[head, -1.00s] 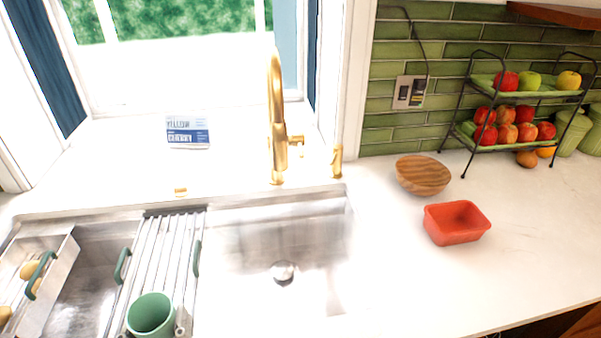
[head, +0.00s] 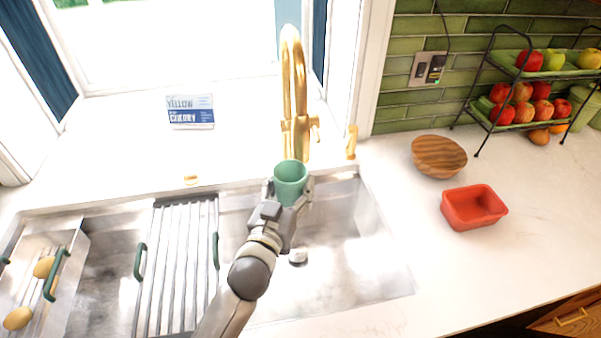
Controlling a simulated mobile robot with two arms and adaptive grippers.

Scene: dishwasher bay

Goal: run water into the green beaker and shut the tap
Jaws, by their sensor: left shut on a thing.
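The green beaker (head: 290,172) is upright above the back of the right sink basin, close to the gold tap (head: 294,110). My left gripper (head: 291,192) is shut on the beaker, with a finger on each side of it. The tap's spout arches up and hangs over or near the beaker's mouth. Its side handle (head: 316,128) is on the right of the tap body. No water stream shows. The inside bottom of the beaker cannot be made out. My right gripper is not in view.
A ribbed drying rack (head: 178,262) lies across the sink left of the basin. A colander tray (head: 42,282) with yellowish items is at far left. A red tub (head: 473,207) and a wooden bowl (head: 438,156) stand on the right counter. A gold dispenser (head: 351,142) stands behind the sink.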

